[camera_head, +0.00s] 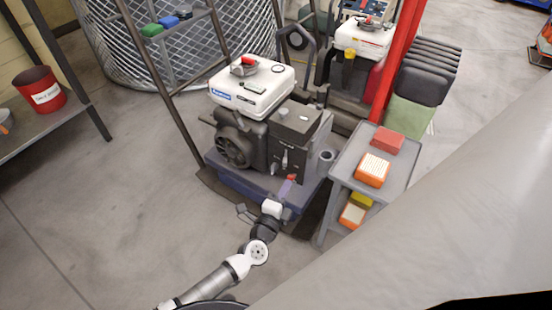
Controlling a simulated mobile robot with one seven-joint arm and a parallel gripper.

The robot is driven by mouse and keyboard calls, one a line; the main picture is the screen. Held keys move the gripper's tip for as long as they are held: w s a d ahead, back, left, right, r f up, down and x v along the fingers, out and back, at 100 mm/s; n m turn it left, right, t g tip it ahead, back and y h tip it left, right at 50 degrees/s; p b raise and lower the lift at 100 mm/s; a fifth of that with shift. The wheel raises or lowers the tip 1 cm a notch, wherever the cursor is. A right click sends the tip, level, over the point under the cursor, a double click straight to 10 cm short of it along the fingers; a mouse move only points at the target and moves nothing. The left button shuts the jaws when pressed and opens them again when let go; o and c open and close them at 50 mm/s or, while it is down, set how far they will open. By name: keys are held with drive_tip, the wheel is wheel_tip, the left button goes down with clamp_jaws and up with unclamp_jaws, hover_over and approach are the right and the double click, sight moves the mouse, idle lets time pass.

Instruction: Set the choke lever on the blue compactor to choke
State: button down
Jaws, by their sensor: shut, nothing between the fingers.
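The blue compactor (240,182) stands in the middle of the view, with a blue base, a dark engine and a white tank (252,88) on top. On the engine's front face is a dark panel with a small light lever (285,160), which may be the choke lever. Its setting and markings are too small to read. I cannot tell whether the gripper touches the compactor.
A grey cart (338,173) with red and orange boxes stands close on the right. A second machine with a white tank (364,40) is behind, near a red post (397,60). A shelf with a red bucket (39,90) is at left. Floor at front left is clear.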

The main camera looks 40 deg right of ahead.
drive_tip(key=shift+s+f+g, duration=0.3)
drive_tip(key=shift+s+f, duration=0.3)
drive_tip(key=shift+s, duration=0.15)
drive_tip(key=shift+d, duration=0.15)
drive_tip(key=p+x, duration=0.2)
drive_tip(key=x, duration=0.7)
drive_tip(key=w+a, duration=0.1)
drive_tip(key=w+a+b, duration=0.1)
drive_tip(key=w, duration=0.1)
drive_tip(key=shift+w+a, duration=0.15)
drive_tip(key=shift+w+a+f+m+b, duration=0.15)
drive_tip(key=shift+m+b, duration=0.15)
drive_tip(key=shift+b, duration=0.4)
